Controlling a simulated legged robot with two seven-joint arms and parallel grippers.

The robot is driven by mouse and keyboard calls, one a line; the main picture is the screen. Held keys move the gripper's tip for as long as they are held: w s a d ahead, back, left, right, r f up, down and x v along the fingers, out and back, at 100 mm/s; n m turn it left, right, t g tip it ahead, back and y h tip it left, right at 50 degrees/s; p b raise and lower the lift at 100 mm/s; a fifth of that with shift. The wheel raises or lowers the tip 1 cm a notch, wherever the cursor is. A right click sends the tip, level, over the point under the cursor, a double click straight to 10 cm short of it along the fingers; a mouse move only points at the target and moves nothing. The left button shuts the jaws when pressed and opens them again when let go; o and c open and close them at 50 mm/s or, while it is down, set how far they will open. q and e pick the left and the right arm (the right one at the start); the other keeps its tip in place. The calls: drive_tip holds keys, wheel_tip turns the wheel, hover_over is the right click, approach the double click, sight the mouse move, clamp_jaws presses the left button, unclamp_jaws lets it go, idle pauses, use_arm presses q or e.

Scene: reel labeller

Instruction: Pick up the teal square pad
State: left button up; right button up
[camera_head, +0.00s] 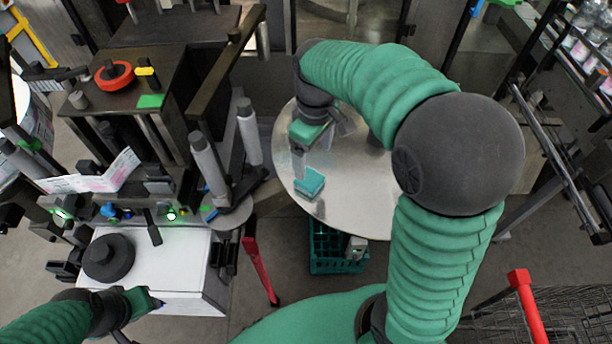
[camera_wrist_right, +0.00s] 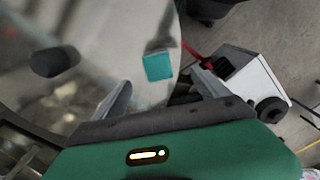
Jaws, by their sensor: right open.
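The teal square pad (camera_head: 309,183) lies on the round grey metal table (camera_head: 350,200), near its front left edge. It also shows in the right wrist view (camera_wrist_right: 158,66), between and beyond my fingertips. My right gripper (camera_head: 320,150) is over the table, behind the pad in the head view. Its two fingers are spread with nothing between them, and they look apart from the pad. In the wrist view my right gripper (camera_wrist_right: 162,88) shows both fingers wide apart. My left gripper (camera_head: 142,310) is at the bottom left by the white cabinet; its jaw opening is unclear.
The labelling machine (camera_head: 180,100) with grey rollers stands left of the table. A green crate (camera_head: 325,250) is below the table's front edge. A white cabinet (camera_head: 180,260) stands at lower left, a wire cart with a red handle (camera_head: 519,277) at lower right. The tabletop around the pad is clear.

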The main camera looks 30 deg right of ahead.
sight(309, 178)
drive_tip(key=f, duration=0.4)
drive_tip(key=shift+s+f, duration=0.15)
drive_tip(key=shift+s, duration=0.2)
drive_tip(key=w+f, duration=0.1)
drive_tip(key=f+p, duration=0.1)
drive_tip(key=w+f, duration=0.1)
drive_tip(key=f, duration=0.1)
drive_tip(key=shift+w+d, duration=0.3)
drive_tip(key=shift+w, duration=0.05)
wheel_tip(309, 178, down, 4)
drive_tip(key=shift+s+a+r+p, duration=0.1)
drive_tip(key=shift+r+p, duration=0.1)
drive_tip(key=shift+p, duration=0.7)
drive_tip(key=shift+s+a+f, duration=0.1)
drive_tip(key=shift+s, duration=0.05)
drive_tip(key=shift+w+f, duration=0.1)
drive_tip(key=shift+w, duration=0.1)
drive_tip(key=c, duration=0.3)
drive_tip(key=shift+w, duration=0.1)
drive_tip(key=c, duration=1.1)
use_arm(q)
wheel_tip(309, 178, up, 3)
drive_tip(key=shift+w+d+f, duration=0.1)
drive_tip(key=shift+d, duration=0.05)
use_arm(e)
drive_tip(key=shift+c, duration=0.2)
